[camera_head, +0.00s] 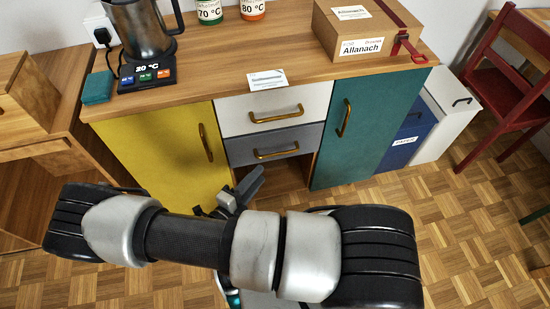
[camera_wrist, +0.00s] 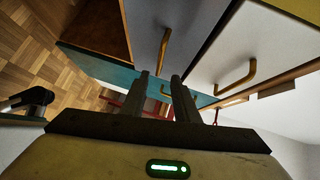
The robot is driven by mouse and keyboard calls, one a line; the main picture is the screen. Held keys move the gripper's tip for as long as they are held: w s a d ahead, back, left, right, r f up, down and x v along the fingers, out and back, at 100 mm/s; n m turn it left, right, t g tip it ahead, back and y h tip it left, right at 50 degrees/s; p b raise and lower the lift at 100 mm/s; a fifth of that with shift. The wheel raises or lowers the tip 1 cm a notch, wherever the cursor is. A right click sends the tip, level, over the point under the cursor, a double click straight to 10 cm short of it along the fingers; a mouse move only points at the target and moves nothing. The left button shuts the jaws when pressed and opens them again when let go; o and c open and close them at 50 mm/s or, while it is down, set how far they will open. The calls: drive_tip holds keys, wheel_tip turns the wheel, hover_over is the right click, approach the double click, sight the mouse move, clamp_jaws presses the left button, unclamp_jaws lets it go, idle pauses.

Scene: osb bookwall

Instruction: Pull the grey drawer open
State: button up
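The grey drawer (camera_head: 290,138) is below a white drawer in the wooden cabinet and looks closed. Its brass bar handle (camera_head: 276,153) runs across its front. In the wrist view the grey drawer front (camera_wrist: 148,22) is turned upright, with its handle (camera_wrist: 164,48) just beyond my fingertips. My gripper (camera_wrist: 159,76) is open, with a clear gap between its two fingers and nothing held. The handle's near end lines up with that gap; whether it lies between the fingers in depth I cannot tell. In the head view my gripper (camera_head: 250,182) is partly hidden by my arm, below the drawer.
The white drawer (camera_head: 304,105) has its own handle above. A yellow door (camera_head: 165,155) is on the left and a teal door (camera_head: 375,120) on the right, both with brass handles. A kettle (camera_head: 143,28) and a cardboard box (camera_head: 350,35) stand on top. A red chair (camera_head: 510,75) is at right.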

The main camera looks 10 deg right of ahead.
drive_tip(key=b+x, duration=0.1)
drive_tip(key=x, duration=0.9)
drive_tip(key=shift+w+d, duration=0.2)
drive_tip(key=shift+f, duration=0.1)
clamp_jaws()
